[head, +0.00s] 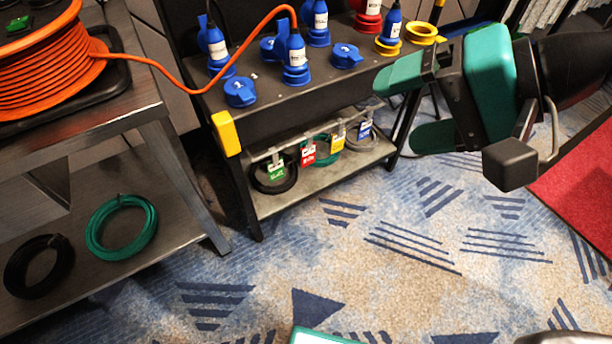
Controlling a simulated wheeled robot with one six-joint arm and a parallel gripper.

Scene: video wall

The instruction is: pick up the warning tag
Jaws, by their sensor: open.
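Several small tags hang in a row above the lower shelf of the dark connector stand: a green tag (277,171), a red tag (308,155), a yellow tag (337,138) and a blue tag (364,130). Their print is too small to read, so I cannot tell which is the warning tag. My gripper (396,105) is at the upper right, its green fingers apart and nothing seen between them. In the picture it is right of the tags, nearest the blue one, and appears closer to the camera.
Coiled cables lie behind the tags on the lower shelf (290,200). Blue plugs (295,60) and an orange cable (180,85) are above. At left, a metal table (185,185) holds an orange reel (50,70). Patterned carpet (400,240) in front is clear.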

